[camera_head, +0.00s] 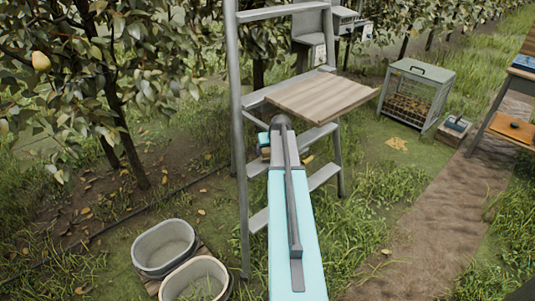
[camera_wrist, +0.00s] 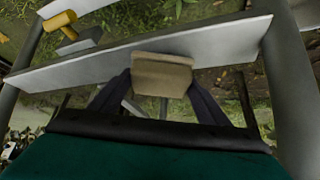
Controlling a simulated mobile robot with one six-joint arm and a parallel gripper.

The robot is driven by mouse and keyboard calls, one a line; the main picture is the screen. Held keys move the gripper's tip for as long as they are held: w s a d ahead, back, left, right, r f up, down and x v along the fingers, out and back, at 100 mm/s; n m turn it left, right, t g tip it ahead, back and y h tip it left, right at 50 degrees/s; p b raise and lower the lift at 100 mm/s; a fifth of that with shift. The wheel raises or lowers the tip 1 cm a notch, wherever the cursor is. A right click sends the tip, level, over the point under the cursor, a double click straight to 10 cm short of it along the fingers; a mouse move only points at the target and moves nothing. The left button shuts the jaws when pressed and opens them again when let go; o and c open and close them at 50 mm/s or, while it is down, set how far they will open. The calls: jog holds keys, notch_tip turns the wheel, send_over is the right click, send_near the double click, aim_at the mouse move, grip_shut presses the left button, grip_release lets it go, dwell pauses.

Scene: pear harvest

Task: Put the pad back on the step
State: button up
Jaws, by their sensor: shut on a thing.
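A tan, block-like pad (camera_wrist: 162,75) is between the dark fingers of my gripper (camera_wrist: 160,88) in the wrist view. The gripper is shut on it. The pad overlaps a long pale grey step (camera_wrist: 75,70) of the ladder; I cannot tell whether they touch. In the head view the pad shows as a small tan patch (camera_head: 265,152) beside my gripper (camera_head: 263,145), at the ladder's middle steps. My arm hides part of these steps.
The grey ladder rail (camera_head: 240,200) stands close left of my arm. A wooden board (camera_head: 320,95) lies above the gripper. A yellow-headed tool (camera_wrist: 62,25) shows at upper left in the wrist view. Two tubs (camera_head: 165,246) (camera_head: 197,280) stand lower left; a crate (camera_head: 417,92) stands right.

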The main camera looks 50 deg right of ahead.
jog(key=shift+f, duration=0.6)
jog(key=shift+s+f, duration=0.1)
jog(key=shift+f, duration=0.1)
jog(key=o, duration=1)
jog(key=shift+r, duration=0.15)
jog(key=v, duration=1.2)
